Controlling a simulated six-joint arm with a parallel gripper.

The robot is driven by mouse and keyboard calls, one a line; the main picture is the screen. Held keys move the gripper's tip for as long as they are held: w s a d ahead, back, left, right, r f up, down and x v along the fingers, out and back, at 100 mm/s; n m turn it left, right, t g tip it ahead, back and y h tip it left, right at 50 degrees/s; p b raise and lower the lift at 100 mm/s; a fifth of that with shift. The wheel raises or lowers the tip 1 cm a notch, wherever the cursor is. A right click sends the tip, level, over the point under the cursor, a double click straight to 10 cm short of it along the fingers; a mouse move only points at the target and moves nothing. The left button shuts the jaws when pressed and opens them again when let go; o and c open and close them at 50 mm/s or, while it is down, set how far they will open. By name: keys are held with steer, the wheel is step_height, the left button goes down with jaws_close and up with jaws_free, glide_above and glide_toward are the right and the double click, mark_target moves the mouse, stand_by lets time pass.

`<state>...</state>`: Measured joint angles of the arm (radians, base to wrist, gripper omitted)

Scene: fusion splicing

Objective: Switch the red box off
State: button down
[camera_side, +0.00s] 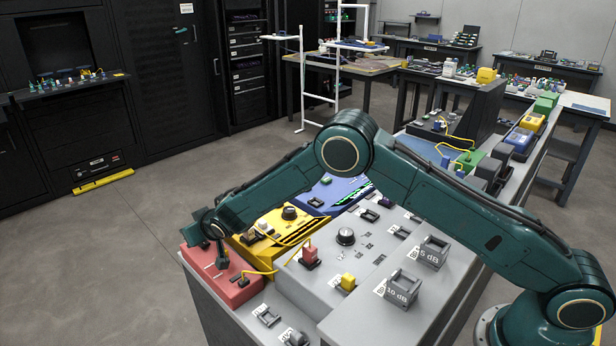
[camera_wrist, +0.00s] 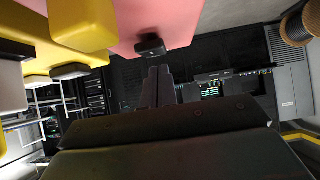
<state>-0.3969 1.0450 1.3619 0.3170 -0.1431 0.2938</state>
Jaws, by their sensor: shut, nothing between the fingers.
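The red box (camera_side: 238,293) sits at the near left corner of the grey bench. In the wrist view its pink-red face (camera_wrist: 185,22) fills the top middle. A small black switch or knob (camera_wrist: 150,45) stands out from that face. My gripper (camera_side: 221,261) is over the red box, pointing down close to its top. In the wrist view my gripper's fingers (camera_wrist: 158,74) are together and empty, with their tips just below the black part. Contact cannot be told. The switch's position is unclear, as my gripper partly covers the box in the side view.
A yellow box (camera_side: 283,232) with a black knob stands right behind the red box. A yellow cable (camera_side: 292,257) runs from the red box towards a red plug (camera_side: 310,256) on the grey panel. A blue box (camera_side: 338,192) lies farther back. Open floor is to the left.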

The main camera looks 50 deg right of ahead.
steer(key=shift+w+r, duration=0.1)
steer(key=shift+r, duration=0.5)
step_height(320, 180, up, 3)
steer(key=shift+r, duration=0.1)
steer(key=s+r, duration=0.5)
steer(key=r, duration=0.2)
steer(key=shift+s+r, duration=0.15)
steer(key=shift+s, duration=0.25)
steer(key=shift+r, duration=0.1)
